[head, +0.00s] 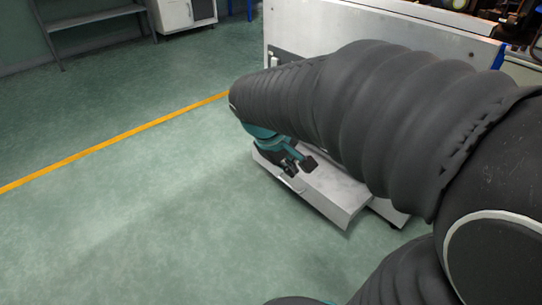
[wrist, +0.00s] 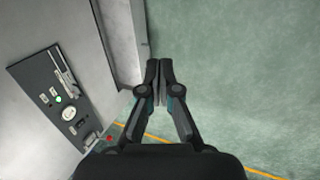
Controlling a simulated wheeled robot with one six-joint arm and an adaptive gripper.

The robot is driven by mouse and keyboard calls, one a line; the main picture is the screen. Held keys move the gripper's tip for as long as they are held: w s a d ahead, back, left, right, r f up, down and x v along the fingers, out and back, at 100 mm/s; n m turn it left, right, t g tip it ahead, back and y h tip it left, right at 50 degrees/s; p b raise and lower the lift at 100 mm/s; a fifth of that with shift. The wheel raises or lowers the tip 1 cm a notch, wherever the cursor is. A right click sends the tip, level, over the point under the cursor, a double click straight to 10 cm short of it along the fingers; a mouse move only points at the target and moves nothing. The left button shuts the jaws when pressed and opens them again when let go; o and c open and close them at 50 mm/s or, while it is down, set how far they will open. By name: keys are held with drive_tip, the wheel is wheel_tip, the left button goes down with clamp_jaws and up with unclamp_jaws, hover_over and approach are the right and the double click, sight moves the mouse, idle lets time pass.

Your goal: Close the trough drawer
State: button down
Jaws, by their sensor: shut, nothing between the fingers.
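The trough drawer (head: 335,190) is a pale grey, low tray near the floor, sticking out from the front of the white machine. My arm hides part of it in the head view. In the wrist view, its grey end and edge (wrist: 122,45) show at the top, left of the fingers. My gripper (head: 300,166) is close to the drawer's outer end in the head view. In the wrist view my gripper (wrist: 159,68) is shut and empty, its fingertips just right of the drawer's edge. I cannot tell whether they touch it.
The white machine (head: 390,32) stands behind my arm. Its dark control panel (wrist: 62,95) has a gauge, buttons and a red knob. The green floor (head: 140,210) in front and to the left is clear, crossed by a yellow line (head: 120,138). A shelf and cabinet stand far back.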

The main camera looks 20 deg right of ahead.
drive_tip(key=w+d+f+n+g+h+b, duration=0.1)
drive_tip(key=w+d+f+n+h, duration=0.25)
drive_tip(key=w+f, duration=0.6)
drive_tip(key=w+d+f+n+g+h+b, duration=0.1)
drive_tip(key=w+d+f+n+h, duration=0.3)
drive_tip(key=w+f, duration=0.6)
drive_tip(key=w+a+f+n+t+h+b, duration=0.1)
drive_tip(key=w+f+n+t+h, duration=0.3)
drive_tip(key=f, duration=0.8)
drive_tip(key=w+a+f+n+t+h, duration=0.1)
drive_tip(key=w+a+f+n+t, duration=0.15)
drive_tip(key=w+f+n, duration=0.6)
drive_tip(key=w+d+f+m, duration=0.1)
drive_tip(key=d+f, duration=0.1)
drive_tip(key=d, duration=1.1)
drive_tip(key=shift+w+d+f+m+b, duration=0.3)
drive_tip(key=shift+d+f+m, duration=0.05)
drive_tip(key=shift+f+m, duration=0.05)
drive_tip(key=shift+t, duration=0.25)
